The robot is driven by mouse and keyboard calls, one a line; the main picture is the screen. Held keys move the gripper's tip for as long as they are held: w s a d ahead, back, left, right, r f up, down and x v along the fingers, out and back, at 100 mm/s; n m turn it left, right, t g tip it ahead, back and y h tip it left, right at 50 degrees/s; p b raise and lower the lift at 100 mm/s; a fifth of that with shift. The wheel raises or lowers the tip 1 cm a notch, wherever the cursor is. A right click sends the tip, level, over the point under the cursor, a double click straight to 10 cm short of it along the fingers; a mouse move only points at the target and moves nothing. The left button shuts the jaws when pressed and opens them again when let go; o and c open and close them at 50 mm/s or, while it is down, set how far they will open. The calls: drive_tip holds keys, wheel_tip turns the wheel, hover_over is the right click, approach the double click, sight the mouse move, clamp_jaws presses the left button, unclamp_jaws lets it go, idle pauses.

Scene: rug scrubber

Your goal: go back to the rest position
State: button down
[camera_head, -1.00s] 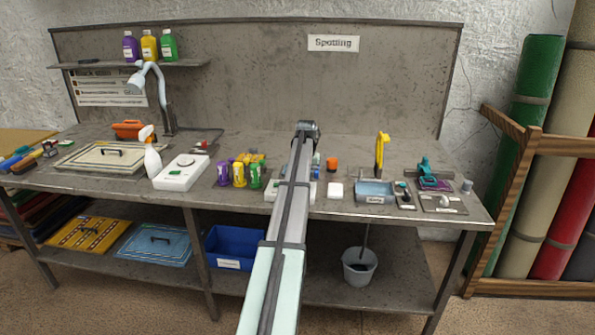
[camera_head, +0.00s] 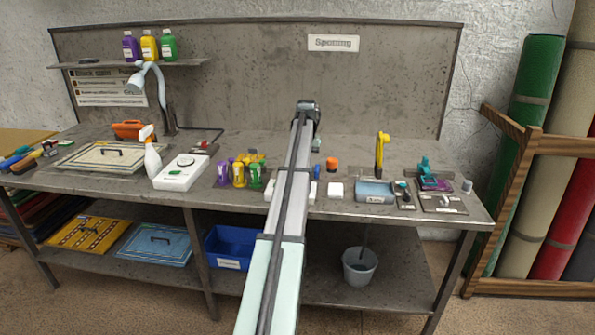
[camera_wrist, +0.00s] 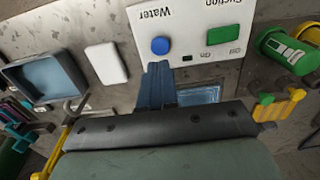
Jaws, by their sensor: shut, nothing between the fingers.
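My gripper (camera_wrist: 157,88) shows in the wrist view with its blue fingers together and nothing between them. It is over the bench, by the edge of a white control panel (camera_wrist: 182,28) with labels reading Water and Suction. The panel has a round blue button (camera_wrist: 160,45) and a green switch (camera_wrist: 222,35) near Off and On marks. I cannot tell whether the fingers touch the panel. In the head view my arm reaches over the middle of the bench and hides the fingers and most of the panel.
On the bench (camera_head: 350,150), a white block (camera_head: 336,190), a blue-grey tray (camera_head: 375,190) and a yellow-handled tool (camera_head: 381,155) stand right of my arm. Purple, yellow and green bottles (camera_head: 239,174) stand left. A spray bottle (camera_head: 152,155) is farther left. The back of the bench is mostly clear.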

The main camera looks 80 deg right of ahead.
drive_tip(key=shift+w, duration=0.1)
idle(0.4)
